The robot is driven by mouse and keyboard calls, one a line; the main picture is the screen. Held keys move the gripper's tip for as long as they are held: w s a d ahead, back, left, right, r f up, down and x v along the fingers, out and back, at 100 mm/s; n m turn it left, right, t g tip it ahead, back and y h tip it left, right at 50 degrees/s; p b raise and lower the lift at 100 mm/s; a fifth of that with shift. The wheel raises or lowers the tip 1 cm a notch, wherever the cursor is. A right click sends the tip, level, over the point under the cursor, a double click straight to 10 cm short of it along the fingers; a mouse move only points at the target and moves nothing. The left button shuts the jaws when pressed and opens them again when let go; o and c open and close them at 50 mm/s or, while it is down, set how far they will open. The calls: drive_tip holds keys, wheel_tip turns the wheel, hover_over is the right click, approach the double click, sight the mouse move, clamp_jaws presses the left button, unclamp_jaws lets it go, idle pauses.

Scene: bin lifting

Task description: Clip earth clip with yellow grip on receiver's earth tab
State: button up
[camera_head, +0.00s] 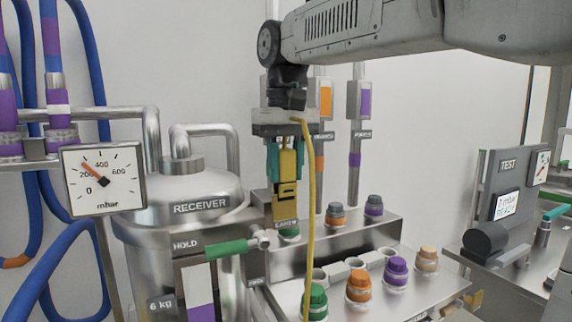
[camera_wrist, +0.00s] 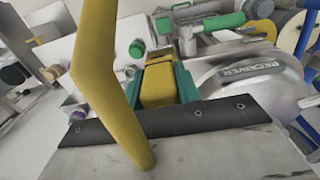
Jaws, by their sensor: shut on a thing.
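My gripper (camera_head: 286,178) points down with its teal fingers closed on the yellow grip of the earth clip (camera_head: 287,163). The grip also shows between the teal fingers in the wrist view (camera_wrist: 160,86). Below the fingers is a brass-coloured part with a dark band, just above a small label; I cannot tell whether it is clip or tab. The yellow cable (camera_head: 309,220) hangs from the gripper and crosses the wrist view. The steel receiver (camera_head: 190,222) stands left of the gripper. Its earth tab cannot be made out for certain.
A green-handled valve (camera_head: 228,247) marked HOLD lies just below left of the clip. Capped ports in several colours, such as a green one (camera_head: 315,302), line the steel bench. A gauge (camera_head: 103,179) is at left. A TEST unit (camera_head: 503,187) stands at right.

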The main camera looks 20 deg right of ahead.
sight(286, 149)
drive_tip(key=shift+f, duration=1.05)
idle(0.9)
drive_tip(key=o, duration=1.2)
drive_tip(key=shift+o, duration=0.2)
wheel_tip(286, 149, up, 8)
drive_tip(key=shift+f, duration=0.1)
drive_tip(key=s+d+f, duration=0.1)
drive_tip(key=s+f, duration=0.9)
drive_tip(key=f, duration=0.3)
drive_tip(key=s+d+f+t, duration=0.1)
drive_tip(key=s+d+f, duration=0.1)
drive_tip(key=s+f, duration=0.9)
wheel_tip(286, 149, down, 2)
drive_tip(key=shift+s+f, duration=0.1)
drive_tip(key=shift+s, duration=0.15)
